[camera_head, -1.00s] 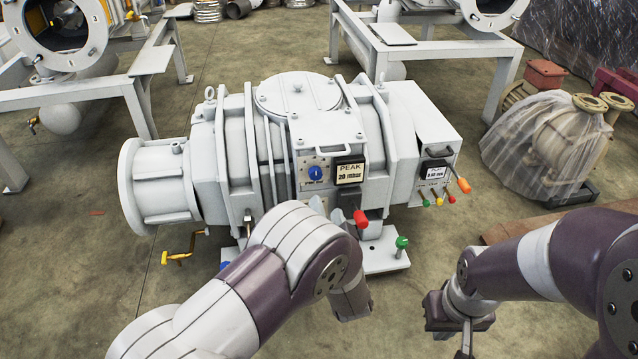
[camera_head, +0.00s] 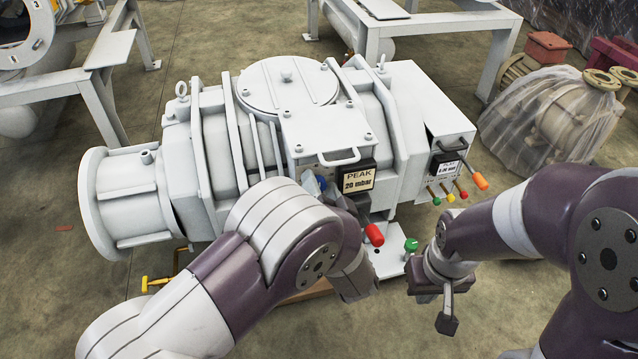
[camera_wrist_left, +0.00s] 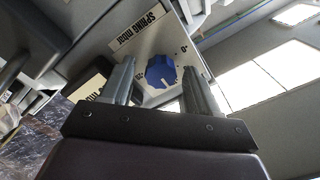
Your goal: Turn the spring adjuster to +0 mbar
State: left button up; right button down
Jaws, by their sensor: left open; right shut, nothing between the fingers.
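The spring adjuster is a blue knob (camera_wrist_left: 160,71) on a light panel under a "SPRING mbar" label (camera_wrist_left: 139,31). Its white pointer mark faces the lower part of the left wrist view, and a "0" mark is at the dial's upper right. My left gripper (camera_wrist_left: 157,76) is open, with one finger on each side of the knob in the picture; I cannot tell whether they touch it. In the head view the knob (camera_head: 311,183) is partly hidden by my left arm. My right gripper (camera_head: 447,310) is shut and empty, right of the machine's front.
A plastic-wrapped pump (camera_head: 560,120) stands right.

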pick_arm(q)
jog(key=c, duration=1)
jog(key=shift+c, duration=0.2)
jog(key=shift+r, duration=0.1)
